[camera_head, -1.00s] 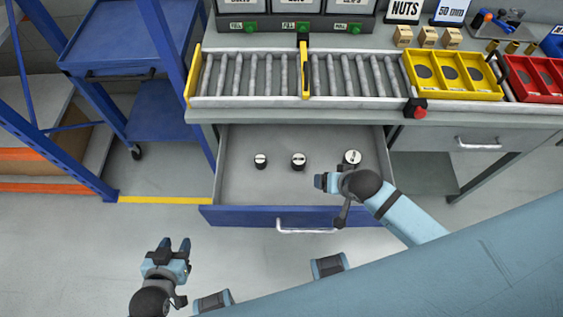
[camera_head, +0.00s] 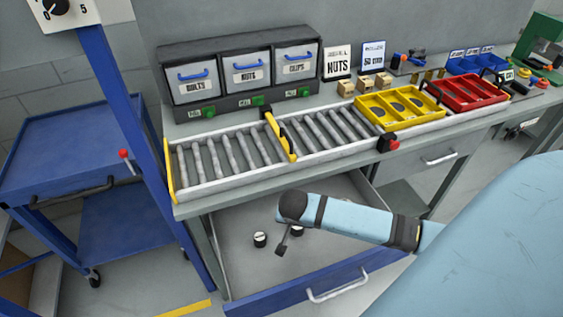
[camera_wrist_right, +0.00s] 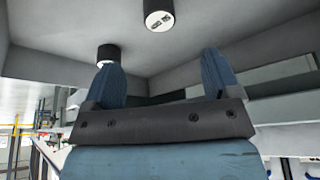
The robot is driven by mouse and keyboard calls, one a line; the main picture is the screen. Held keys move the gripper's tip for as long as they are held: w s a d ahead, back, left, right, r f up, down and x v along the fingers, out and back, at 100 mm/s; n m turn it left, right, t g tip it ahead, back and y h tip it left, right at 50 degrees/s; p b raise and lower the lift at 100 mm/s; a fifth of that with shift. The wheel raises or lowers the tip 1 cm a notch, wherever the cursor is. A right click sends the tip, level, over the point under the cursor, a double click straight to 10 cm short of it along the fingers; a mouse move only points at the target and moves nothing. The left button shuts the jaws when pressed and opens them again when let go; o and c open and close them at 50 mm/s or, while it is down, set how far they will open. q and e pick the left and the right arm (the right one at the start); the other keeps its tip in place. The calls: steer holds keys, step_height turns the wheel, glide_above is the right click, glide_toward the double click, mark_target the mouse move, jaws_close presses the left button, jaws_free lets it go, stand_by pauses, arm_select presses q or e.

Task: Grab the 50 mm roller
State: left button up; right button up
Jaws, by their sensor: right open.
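Black rollers with white end faces stand in the open drawer (camera_head: 235,275). In the head view one roller (camera_head: 260,240) shows whole and another (camera_head: 297,231) is partly hidden by my right arm. In the right wrist view, which looks upside down, one roller (camera_wrist_right: 158,16) shows a white face with dark marks beyond the gap between the fingers. Another roller (camera_wrist_right: 108,53) is just behind the left finger. The marks are too small to read, so I cannot tell which is 50 mm. My right gripper (camera_wrist_right: 160,75) is open and empty. My left gripper is out of view.
The roller conveyor (camera_head: 185,197) runs along the bench above the drawer. A yellow tray (camera_head: 372,121) and a red tray (camera_head: 462,106) stand at its right. A blue cart (camera_head: 70,140) is at the left. A "50" sign (camera_head: 374,56) stands behind.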

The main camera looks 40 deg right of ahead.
steer(key=shift+m, duration=0.3)
steer(key=b+x, duration=0.1)
steer(key=x, duration=1.2)
steer(key=shift+w+d+f, duration=0.15)
steer(key=shift+d+f, duration=0.05)
steer(key=shift+f, duration=0.1)
steer(key=c, duration=1.1)
steer(key=shift+r, duration=0.15)
